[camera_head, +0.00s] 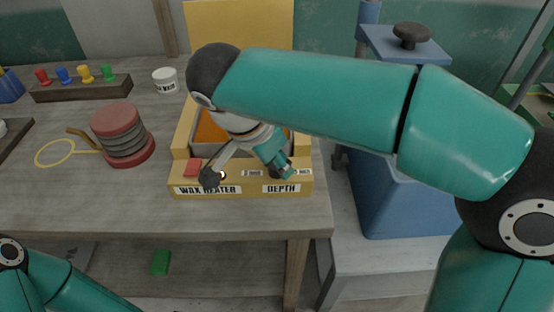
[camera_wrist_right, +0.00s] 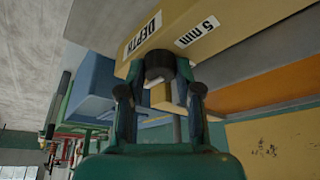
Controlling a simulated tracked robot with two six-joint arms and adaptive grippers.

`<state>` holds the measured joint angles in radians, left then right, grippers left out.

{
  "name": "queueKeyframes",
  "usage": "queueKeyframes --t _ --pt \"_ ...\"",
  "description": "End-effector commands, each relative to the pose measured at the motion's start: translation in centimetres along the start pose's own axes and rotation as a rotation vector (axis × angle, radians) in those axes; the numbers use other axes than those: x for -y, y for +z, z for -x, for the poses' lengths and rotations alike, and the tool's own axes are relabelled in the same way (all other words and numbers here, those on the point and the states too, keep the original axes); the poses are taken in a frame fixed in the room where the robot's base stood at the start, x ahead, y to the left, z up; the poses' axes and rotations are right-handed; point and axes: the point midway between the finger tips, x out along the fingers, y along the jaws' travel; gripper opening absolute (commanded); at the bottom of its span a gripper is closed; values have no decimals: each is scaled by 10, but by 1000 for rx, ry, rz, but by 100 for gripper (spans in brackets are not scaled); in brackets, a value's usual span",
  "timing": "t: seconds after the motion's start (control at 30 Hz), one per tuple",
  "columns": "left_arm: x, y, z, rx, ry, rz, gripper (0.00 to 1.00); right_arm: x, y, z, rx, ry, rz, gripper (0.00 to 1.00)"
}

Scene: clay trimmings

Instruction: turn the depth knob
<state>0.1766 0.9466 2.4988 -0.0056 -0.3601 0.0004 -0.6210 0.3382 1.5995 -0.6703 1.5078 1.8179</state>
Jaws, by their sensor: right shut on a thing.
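The dark depth knob (camera_wrist_right: 159,65) is on the front of the yellow wax heater box (camera_head: 180,191), beside the DEPTH label (camera_head: 281,188). In the wrist view a 5 mm label (camera_wrist_right: 197,33) shows on the same box. My right gripper (camera_head: 279,170) reaches down to the box front. In the wrist view my right gripper (camera_wrist_right: 160,84) has its fingers closed on the knob, one on each side. In the head view the gripper hides much of the knob. Of my left arm only links show at the lower left; its gripper is out of view.
A red-ended spool (camera_head: 122,135) stands left of the box. A white jar (camera_head: 165,80) and a rack of coloured pegs (camera_head: 82,87) are behind it. A blue cabinet (camera_head: 385,195) stands right of the table. A green block (camera_head: 161,262) lies below. The front left tabletop is clear.

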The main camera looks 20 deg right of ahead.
Motion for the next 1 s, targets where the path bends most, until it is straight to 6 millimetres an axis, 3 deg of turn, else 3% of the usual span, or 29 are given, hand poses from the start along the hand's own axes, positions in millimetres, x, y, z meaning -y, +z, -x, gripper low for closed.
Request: queueKeyframes --t 0.27,0.3,0.33,0.73,1.0 --pt "0 0 0 0 0 0 40 -1 1 -2 0 6 1 0" --pt "0 0 0 0 0 0 40 -1 1 -1 0 6 1 40" --pt "0 0 0 0 0 0 40 -1 0 -1 0 6 1 44" --pt "0 0 0 0 0 0 40 0 0 5 -1 1 1 44" --pt "0 0 0 0 0 0 40 1 1 46 -1 -3 1 44"
